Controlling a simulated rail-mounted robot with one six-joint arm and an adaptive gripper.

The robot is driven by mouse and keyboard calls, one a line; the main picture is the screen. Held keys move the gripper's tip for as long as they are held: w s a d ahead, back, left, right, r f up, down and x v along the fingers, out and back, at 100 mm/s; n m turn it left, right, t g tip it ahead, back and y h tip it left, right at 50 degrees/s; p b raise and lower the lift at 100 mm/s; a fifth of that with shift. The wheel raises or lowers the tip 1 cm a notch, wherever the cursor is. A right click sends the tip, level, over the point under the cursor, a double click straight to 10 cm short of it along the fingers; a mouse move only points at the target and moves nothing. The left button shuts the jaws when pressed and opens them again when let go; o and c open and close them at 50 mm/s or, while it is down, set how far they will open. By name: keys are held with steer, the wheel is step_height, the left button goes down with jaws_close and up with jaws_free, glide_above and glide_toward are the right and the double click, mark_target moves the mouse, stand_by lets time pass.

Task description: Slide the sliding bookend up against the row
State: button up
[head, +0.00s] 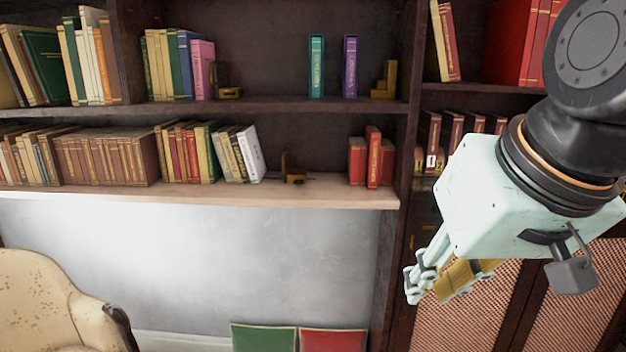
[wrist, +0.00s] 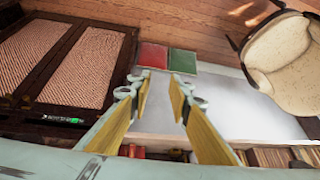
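A brass-and-black bookend (head: 294,172) stands on the lower pale shelf in the head view. The row of books (head: 190,155) is to its left and ends in a tilted white book (head: 250,153), with a gap of bare shelf between them. My gripper (head: 440,285) hangs at the right, well apart from the bookend and in front of the cabinet. In the wrist view my gripper (wrist: 163,105) is open and empty, its yellow pads apart. I cannot make out the bookend clearly in the wrist view.
Red books (head: 371,160) stand right of the bookend, beside a dark upright (head: 405,120). The upper shelf (head: 290,103) overhangs, bearing a teal book (head: 316,66), a purple book (head: 349,66) and brass bookends (head: 385,80). An armchair (head: 50,300) stands lower left.

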steer(key=s+d+f, duration=0.1)
steer(key=s+d, duration=0.1)
steer(key=s, duration=0.4)
steer(key=s+d+f+g+h, duration=0.1)
steer(key=s+d, duration=0.1)
steer(key=s, duration=0.4)
steer(key=shift+d+f+g, duration=0.3)
steer(key=shift+d+f, duration=0.05)
steer(key=shift+f, duration=0.05)
steer(key=shift+c, duration=0.4)
steer(key=shift+w, duration=0.15)
jaws_close()
steer(key=w+a+r+m+t+p, duration=0.1)
steer(key=w+r+m+t+p, duration=0.15)
steer(key=w, duration=1.85)
steer(key=w+a+r+m+t+p, duration=0.1)
steer(key=w+r+m+t+p, duration=0.2)
steer(key=w, duration=1.8)
steer(key=w+a+f+m+t+y+p, duration=0.2)
steer(key=w+a+m+t+y, duration=0.1)
steer(key=w+a, duration=0.5)
steer(key=w+a+f+m+t+y+p, duration=0.1)
steer(key=w+a+f+m+t+y, duration=0.1)
steer(key=w+a+y, duration=0.4)
steer(key=shift+w+a+m+t+p, duration=0.4)
steer(key=shift+w+a+m, duration=0.8)
steer(key=shift+w, duration=2.65)
